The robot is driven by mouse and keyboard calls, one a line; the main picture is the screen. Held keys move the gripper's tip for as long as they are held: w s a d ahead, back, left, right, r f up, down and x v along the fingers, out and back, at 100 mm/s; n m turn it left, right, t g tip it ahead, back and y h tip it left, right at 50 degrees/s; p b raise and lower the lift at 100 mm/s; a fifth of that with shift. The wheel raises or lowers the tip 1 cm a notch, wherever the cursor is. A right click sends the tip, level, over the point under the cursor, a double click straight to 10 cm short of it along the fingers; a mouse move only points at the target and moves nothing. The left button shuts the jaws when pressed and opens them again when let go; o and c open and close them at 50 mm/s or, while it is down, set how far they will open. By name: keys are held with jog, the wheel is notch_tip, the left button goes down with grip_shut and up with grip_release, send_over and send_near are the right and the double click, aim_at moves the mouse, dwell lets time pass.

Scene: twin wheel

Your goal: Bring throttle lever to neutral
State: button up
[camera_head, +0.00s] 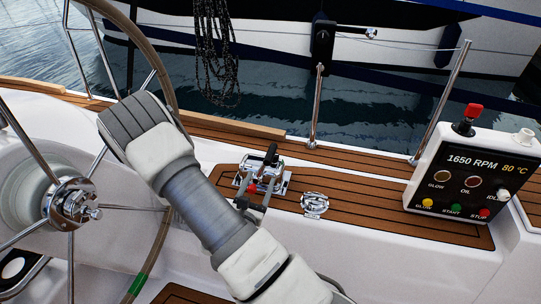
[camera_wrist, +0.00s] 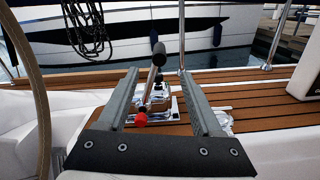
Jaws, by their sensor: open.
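The throttle lever (camera_head: 271,154) has a black grip and a metal shaft on a chrome base (camera_head: 281,185) set in the teak strip. In the wrist view the lever (camera_wrist: 158,54) stands between my fingers, its black grip beyond their tips and its shaft slanting slightly. A red knob (camera_wrist: 141,119) sits low beside the shaft; it also shows in the head view (camera_head: 252,188). My gripper (camera_wrist: 160,76) is open, with a finger on each side of the lever and gaps visible on both sides. In the head view my gripper (camera_head: 256,200) is partly hidden by my arm.
The steering wheel (camera_head: 72,204) stands at the left, partly behind my arm. A round chrome fitting (camera_head: 315,204) lies right of the lever base. The engine panel (camera_head: 470,182), reading 1650 RPM, stands at the right. Metal rail posts (camera_head: 317,105) rise behind the teak strip.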

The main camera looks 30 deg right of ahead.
aim_at(272, 154)
jog(key=b+x, duration=0.2)
jog(key=x, duration=1)
jog(key=shift+w+d, duration=0.15)
jog(key=shift+d, duration=0.15)
grip_shut()
dwell(0.8)
